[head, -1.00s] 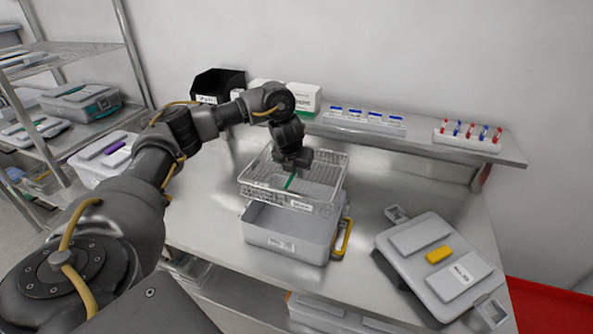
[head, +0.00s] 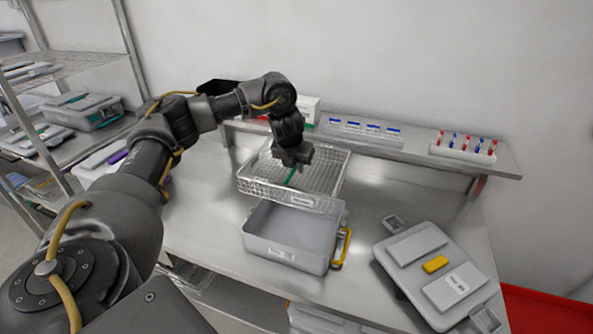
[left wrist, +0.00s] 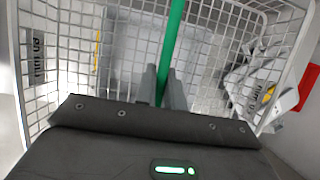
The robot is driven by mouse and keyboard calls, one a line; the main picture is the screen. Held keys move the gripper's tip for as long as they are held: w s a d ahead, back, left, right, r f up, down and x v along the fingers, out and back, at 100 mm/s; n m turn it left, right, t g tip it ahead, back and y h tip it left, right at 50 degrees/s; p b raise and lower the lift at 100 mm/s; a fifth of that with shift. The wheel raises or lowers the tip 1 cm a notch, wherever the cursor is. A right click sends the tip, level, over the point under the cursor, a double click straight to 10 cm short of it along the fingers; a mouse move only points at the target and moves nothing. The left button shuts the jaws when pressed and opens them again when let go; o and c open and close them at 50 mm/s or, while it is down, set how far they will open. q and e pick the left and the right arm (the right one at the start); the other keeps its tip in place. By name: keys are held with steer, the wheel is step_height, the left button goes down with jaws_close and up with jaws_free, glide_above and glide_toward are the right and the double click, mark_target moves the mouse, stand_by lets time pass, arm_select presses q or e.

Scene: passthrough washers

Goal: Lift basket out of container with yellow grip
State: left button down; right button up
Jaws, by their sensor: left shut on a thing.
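The wire mesh basket (head: 325,178) hangs above and slightly behind the grey container (head: 285,245), whose inside shows as empty where visible. The container stands on the steel table with its yellow grip (head: 342,246) on the right side. My left gripper (head: 291,172) is shut on the basket's green handle bar (left wrist: 172,45) and holds the basket up, roughly level. In the left wrist view the basket's mesh (left wrist: 65,55) surrounds the fingers, and the yellow grip shows through it at the left. My right gripper is not in view.
The grey lid (head: 437,268) with a yellow latch lies on the table at right. A raised shelf at the back holds a black bin (head: 215,86), white boxes and tube racks (head: 463,148). A wire rack (head: 70,75) with containers stands left.

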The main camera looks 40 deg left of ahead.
arm_select(q)
steer(key=shift+r, duration=2.05)
